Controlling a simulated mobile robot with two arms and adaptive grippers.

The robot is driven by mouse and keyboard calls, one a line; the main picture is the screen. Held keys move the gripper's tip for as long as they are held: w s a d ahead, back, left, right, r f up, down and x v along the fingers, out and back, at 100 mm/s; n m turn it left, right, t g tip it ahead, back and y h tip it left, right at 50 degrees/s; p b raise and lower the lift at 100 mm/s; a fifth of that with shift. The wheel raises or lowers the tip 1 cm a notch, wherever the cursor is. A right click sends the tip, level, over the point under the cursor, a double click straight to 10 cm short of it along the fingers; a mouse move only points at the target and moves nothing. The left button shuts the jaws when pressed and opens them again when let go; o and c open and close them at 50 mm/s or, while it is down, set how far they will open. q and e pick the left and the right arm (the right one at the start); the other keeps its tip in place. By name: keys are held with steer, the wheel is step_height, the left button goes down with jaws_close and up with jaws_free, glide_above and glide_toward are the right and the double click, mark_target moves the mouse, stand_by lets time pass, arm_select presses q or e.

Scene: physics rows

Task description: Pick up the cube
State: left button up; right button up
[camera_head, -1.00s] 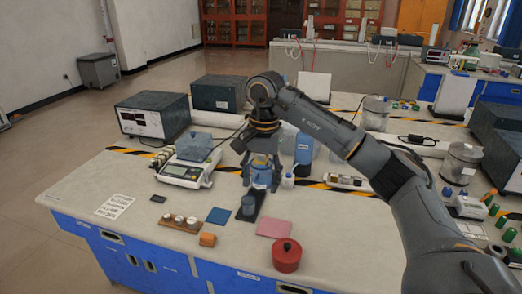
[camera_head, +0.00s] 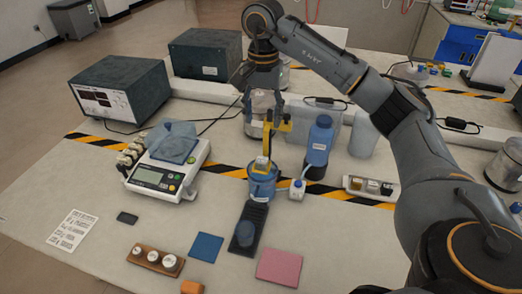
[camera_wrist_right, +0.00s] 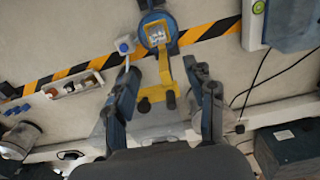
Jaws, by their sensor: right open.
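A small orange block (camera_head: 192,287) lies near the front of the bench, cut off by the lower picture edge. A small pale, cube-like piece (camera_wrist_right: 157,37) sits inside the round blue container (camera_head: 262,184); I cannot tell which of the two is the cube. A yellow bracket (camera_head: 284,125) stands by the container; it also shows in the right wrist view (camera_wrist_right: 155,97). My right gripper (camera_wrist_right: 162,68) is open and empty, pointing down behind the container, with the yellow bracket showing between its fingers. My left gripper is out of view.
A blue bottle (camera_head: 319,142) and a small white bottle (camera_head: 297,189) stand close right of the container. A scale (camera_head: 158,178) is at left. A dark stand (camera_head: 247,235), blue pad (camera_head: 206,247) and pink pad (camera_head: 279,266) lie in front.

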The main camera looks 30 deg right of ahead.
mark_target(262, 160)
steer(key=f, duration=0.4)
steer(key=f+p, duration=0.1)
steer(key=f, duration=0.2)
steer(key=shift+s+a+f, duration=0.1)
steer(key=shift+s, duration=0.2)
steer(key=shift+w+f, duration=0.1)
steer(key=shift+f, duration=0.25)
steer(key=shift+a+f+p, duration=0.15)
steer(key=shift+f+p, duration=0.35)
steer(key=shift+f, duration=0.1)
steer(key=f, duration=0.1)
steer(key=f+p, duration=0.1)
steer(key=f, duration=0.1)
steer(key=shift+s+a+f, duration=0.2)
steer(key=shift+s+f, duration=0.05)
steer(key=shift+s, duration=0.05)
steer(key=shift+f, duration=0.3)
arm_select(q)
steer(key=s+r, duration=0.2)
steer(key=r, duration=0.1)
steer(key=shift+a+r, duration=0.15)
arm_select(e)
jaws_close()
